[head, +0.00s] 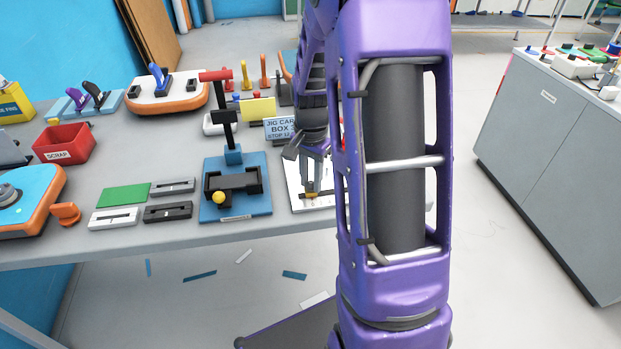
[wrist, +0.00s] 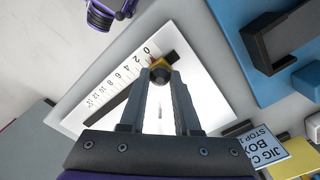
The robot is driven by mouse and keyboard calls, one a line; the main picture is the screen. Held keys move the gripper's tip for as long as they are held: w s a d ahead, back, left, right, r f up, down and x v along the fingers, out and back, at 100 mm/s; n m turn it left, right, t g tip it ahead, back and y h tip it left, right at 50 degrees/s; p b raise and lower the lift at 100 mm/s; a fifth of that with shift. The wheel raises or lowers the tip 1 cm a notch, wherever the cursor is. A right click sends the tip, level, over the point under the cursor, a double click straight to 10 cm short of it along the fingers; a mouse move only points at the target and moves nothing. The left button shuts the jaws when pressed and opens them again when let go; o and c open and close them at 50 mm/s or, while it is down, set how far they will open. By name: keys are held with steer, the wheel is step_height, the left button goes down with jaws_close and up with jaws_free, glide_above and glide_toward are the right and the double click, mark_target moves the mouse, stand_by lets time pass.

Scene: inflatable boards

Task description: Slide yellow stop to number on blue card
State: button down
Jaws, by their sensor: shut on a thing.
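The white scale plate (head: 296,189) lies on the bench; in the wrist view (wrist: 205,85) it has a dark slot and printed numbers from 0 up to about 12. The yellow stop (wrist: 160,64) sits at the slot near the 0 end; it also shows in the head view (head: 307,195). My gripper (wrist: 159,73) is shut on the stop, fingers pointing down in the head view (head: 311,189). The light-blue card (head: 281,129) reads JIG CAR, BOX 3, STOP 12, its right side hidden by my arm. Part of it shows in the wrist view (wrist: 262,147).
A blue fixture (head: 236,178) with a black block and red-topped lever stands just left of the plate. Grey, black and white slotted blocks (head: 168,211) and a red SCRAP bin (head: 64,142) are farther left. A yellow card (head: 258,109) stands behind. A grey cabinet (head: 545,150) is at right.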

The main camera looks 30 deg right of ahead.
steer(key=s+d, duration=0.1)
steer(key=d, duration=0.3)
steer(key=s+d, duration=0.1)
steer(key=d, duration=0.2)
steer(key=s+d, duration=0.1)
steer(key=d, duration=0.3)
steer(key=shift+s+d, duration=0.15)
steer(key=shift+d, duration=0.15)
steer(key=c, duration=0.6)
jaws_free()
steer(key=shift+a, duration=0.1)
step_height(320, 180, up, 18)
steer(key=p, duration=0.2)
steer(key=shift+f+p, duration=0.25)
steer(key=shift+p, duration=0.05)
